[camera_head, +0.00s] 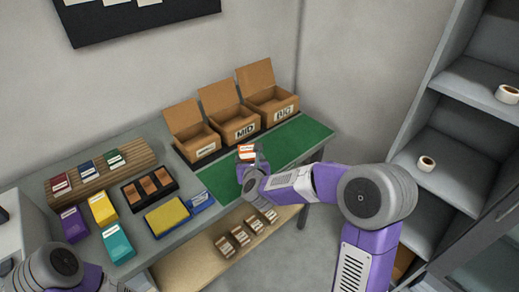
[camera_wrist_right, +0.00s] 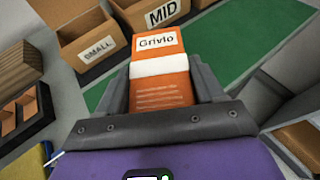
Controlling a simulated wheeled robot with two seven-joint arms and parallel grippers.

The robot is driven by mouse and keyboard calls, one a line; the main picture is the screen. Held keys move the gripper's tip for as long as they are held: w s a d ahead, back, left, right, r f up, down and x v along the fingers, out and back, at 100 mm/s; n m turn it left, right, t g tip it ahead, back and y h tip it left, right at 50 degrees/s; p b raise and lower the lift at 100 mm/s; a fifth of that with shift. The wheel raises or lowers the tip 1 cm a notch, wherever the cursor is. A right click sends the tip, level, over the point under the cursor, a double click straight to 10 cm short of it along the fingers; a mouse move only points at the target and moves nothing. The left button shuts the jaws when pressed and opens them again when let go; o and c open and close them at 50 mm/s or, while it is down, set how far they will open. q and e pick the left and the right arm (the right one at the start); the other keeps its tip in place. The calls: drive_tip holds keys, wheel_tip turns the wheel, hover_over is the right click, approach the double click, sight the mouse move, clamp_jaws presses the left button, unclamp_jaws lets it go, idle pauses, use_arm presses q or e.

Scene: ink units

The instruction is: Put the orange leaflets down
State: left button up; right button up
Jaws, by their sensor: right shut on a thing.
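The orange leaflets (camera_wrist_right: 162,88) are a bundle with a white band and the word "Grivlo" on top. In the right wrist view my right gripper (camera_wrist_right: 165,95) is shut on them, one finger on each side. In the head view the leaflets (camera_head: 246,152) show small at the tip of my right gripper (camera_head: 250,165), over the green mat (camera_head: 286,145). I cannot tell how far above the mat they are. My left arm shows at the lower left of the head view, but its gripper fingers are not seen.
Open cardboard boxes stand behind the mat: a small one (camera_head: 199,146), the MID box (camera_head: 236,127) and the BIG box (camera_head: 274,108). Left lie a dark tray (camera_head: 131,196), a yellow sponge-like block (camera_head: 167,216) and coloured packs (camera_head: 103,207). The mat's right part is clear.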

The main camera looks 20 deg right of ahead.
sight(240, 148)
drive_tip(key=w+m+h, duration=0.1)
drive_tip(key=w+m+g+h, duration=0.1)
drive_tip(key=w+h, duration=0.1)
drive_tip(key=w+m+h+b, duration=0.1)
drive_tip(key=w+m, duration=0.1)
drive_tip(key=shift+w+d+r+g+h, duration=0.2)
drive_tip(key=shift+d+r+g+h, duration=0.1)
drive_tip(key=shift+d+r, duration=0.1)
drive_tip(key=m, duration=0.1)
drive_tip(key=a+m+g+h, duration=0.1)
drive_tip(key=a+g+h, duration=0.1)
drive_tip(key=shift+w+a+r+m+b, duration=0.1)
drive_tip(key=shift+w+r+m+b, duration=0.15)
drive_tip(key=shift+w+m+b, duration=0.15)
drive_tip(key=shift+s+a+f+h, duration=0.1)
drive_tip(key=shift+a+f+h, duration=0.1)
drive_tip(key=shift+a+h, duration=0.25)
drive_tip(key=shift+m, duration=0.3)
wheel_tip(240, 148, down, 10)
drive_tip(key=b, duration=0.3)
drive_tip(key=shift+d+r, duration=0.15)
drive_tip(key=shift+r, duration=0.05)
drive_tip(key=shift+r, duration=0.1)
